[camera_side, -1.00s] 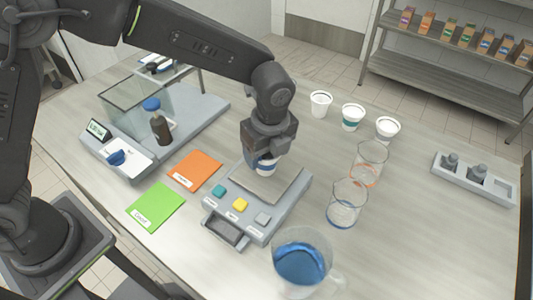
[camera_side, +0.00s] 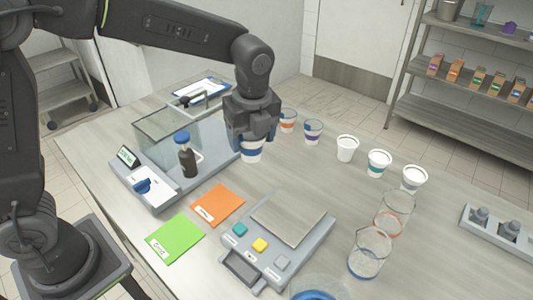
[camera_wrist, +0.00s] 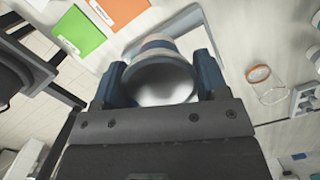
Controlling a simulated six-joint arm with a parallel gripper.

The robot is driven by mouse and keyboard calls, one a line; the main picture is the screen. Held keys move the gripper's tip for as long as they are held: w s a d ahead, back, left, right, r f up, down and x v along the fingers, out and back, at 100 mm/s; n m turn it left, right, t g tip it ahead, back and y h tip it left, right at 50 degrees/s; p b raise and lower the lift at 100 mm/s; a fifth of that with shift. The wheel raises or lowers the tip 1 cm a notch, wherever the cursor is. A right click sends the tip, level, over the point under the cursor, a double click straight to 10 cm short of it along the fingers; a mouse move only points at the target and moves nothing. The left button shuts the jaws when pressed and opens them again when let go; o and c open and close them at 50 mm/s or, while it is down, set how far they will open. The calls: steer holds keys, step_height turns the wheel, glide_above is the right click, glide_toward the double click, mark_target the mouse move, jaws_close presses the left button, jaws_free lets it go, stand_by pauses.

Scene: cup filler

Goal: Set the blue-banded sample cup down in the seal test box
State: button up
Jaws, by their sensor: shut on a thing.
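My gripper (camera_side: 251,139) is shut on a white cup with a blue band (camera_side: 252,154). The cup looks upright, held to the right of the seal test box; its height above the table is hard to judge. In the wrist view the cup (camera_wrist: 165,82) sits between my two fingers, its open mouth facing the camera. I take the clear-walled box (camera_side: 155,128) on a grey base at the left as the seal test box; I read no name on it. A dark bottle with a blue cap (camera_side: 187,160) stands at its front right.
A grey scale (camera_side: 290,222) with coloured buttons stands front centre. Green (camera_side: 175,238) and orange (camera_side: 217,204) cards lie left of it. Several cups, including an orange-banded one (camera_side: 288,125) and another blue-banded one (camera_side: 313,135), stand behind right. Clear beakers (camera_side: 370,255) stand at right.

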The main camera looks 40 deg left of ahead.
steer(key=shift+a+r, duration=0.45)
steer(key=shift+a, duration=0.05)
step_height(320, 180, up, 4)
steer(key=shift+r, duration=0.25)
steer(key=shift+a+r, duration=0.15)
steer(key=shift+a, duration=0.1)
steer(key=s+a+n, duration=0.3)
steer(key=a+n, duration=0.1)
steer(key=a, duration=2.6)
step_height(320, 180, down, 19)
steer(key=shift+f, duration=0.1)
